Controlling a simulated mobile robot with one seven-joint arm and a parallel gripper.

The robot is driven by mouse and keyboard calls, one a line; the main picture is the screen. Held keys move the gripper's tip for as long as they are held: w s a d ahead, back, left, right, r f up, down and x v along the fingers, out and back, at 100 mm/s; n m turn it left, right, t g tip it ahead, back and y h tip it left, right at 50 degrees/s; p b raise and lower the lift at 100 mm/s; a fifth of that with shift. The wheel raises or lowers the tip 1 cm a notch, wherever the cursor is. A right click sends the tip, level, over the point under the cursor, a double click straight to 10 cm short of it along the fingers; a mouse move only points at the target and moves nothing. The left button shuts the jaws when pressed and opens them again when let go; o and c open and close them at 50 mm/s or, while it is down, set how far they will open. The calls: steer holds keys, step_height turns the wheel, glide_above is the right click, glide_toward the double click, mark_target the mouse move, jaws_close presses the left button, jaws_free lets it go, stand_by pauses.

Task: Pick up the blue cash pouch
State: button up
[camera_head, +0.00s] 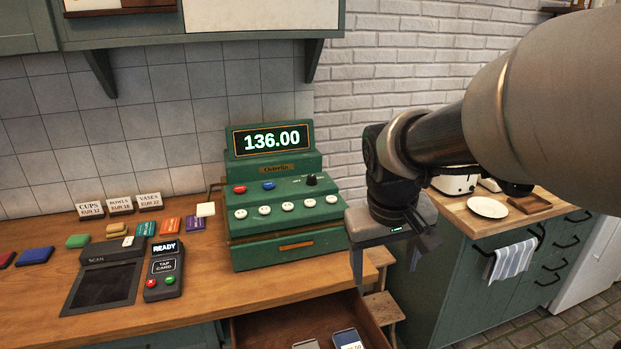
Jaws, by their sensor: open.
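A dark blue item with a white label (347,339), which may be the blue cash pouch, lies in the open drawer (262,335) below the counter's front edge. It is cut off by the bottom of the picture, and its label is only partly readable. A flat blue block (36,256) lies at the left of the counter; I cannot tell whether it is a pouch. My gripper (388,268) is open and empty, pointing down in front of the right side of the green cash register (285,205). It is above and to the right of the labelled blue item.
A grey item (306,344) lies left of the labelled one in the drawer. A scanner pad (102,287), a card reader (163,276) and several coloured blocks cover the counter's left. Wooden steps (382,308) stand below my gripper. A plate (488,207) sits on the right counter.

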steer(key=w+f+g+b, duration=0.2)
steer(key=w+f, duration=0.4)
steer(key=f, duration=0.4)
steer(key=n+g+y+b, duration=0.1)
steer(key=b, duration=0.3)
glide_above(351, 346)
step_height(351, 346, down, 25)
steer(key=shift+r, duration=0.1)
steer(key=shift+f+b, duration=0.45)
steer(key=shift+f, duration=2.4)
steer(key=c, duration=1)
steer(key=shift+r, duration=0.1)
